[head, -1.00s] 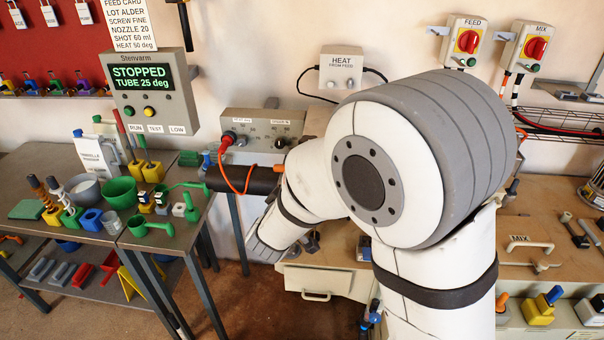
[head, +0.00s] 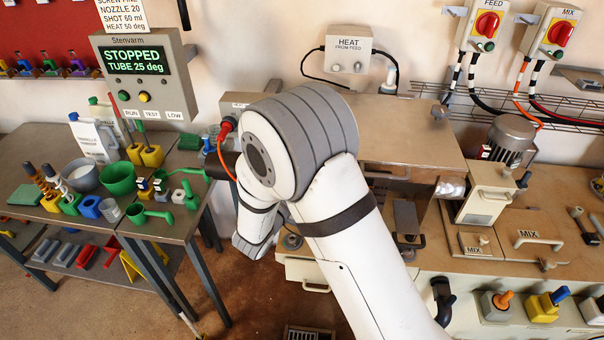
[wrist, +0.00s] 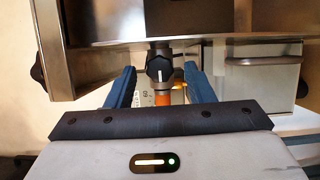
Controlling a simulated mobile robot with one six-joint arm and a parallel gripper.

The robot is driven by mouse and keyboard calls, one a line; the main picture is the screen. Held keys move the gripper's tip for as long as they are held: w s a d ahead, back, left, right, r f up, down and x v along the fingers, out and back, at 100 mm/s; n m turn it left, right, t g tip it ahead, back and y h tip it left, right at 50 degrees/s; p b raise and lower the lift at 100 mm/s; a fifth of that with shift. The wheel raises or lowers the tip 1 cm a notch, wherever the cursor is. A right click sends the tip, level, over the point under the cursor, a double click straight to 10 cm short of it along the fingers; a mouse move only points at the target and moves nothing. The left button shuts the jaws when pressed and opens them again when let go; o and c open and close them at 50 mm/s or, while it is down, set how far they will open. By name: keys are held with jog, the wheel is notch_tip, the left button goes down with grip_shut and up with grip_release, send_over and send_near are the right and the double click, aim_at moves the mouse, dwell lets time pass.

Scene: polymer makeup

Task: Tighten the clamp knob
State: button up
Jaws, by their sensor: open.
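In the wrist view a black knob (wrist: 159,66) with a white line hangs below a metal housing; it may be the clamp knob, but no label confirms this. The white line stands about upright. My gripper (wrist: 160,74) is open. Its two blue fingers reach forward on the left and right of the knob, with a visible gap on each side. An orange part and a small marked scale (wrist: 146,98) show below the knob, partly hidden by my gripper. In the head view my arm hides the gripper and this knob.
Other dark knobs sit at the left (wrist: 38,71) and right (wrist: 303,84) of the housing. In the head view a side table (head: 180,228) with cups and tools stands left. The workbench (head: 560,250) stands right. The display (head: 138,60) reads STOPPED, TUBE 25 deg.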

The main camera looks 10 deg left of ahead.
jog(key=shift+w+d, duration=0.1)
jog(key=shift+w, duration=0.2)
jog(key=c, duration=1)
jog(key=shift+d+r+m+g+y, duration=0.15)
jog(key=shift+m+g+y, duration=0.4)
jog(key=shift+m, duration=1)
jog(key=shift+a+r+m+g+y, duration=0.1)
jog(key=shift+m+g+y, duration=0.45)
jog(key=shift+m, duration=1)
jog(key=shift+d, duration=0.1)
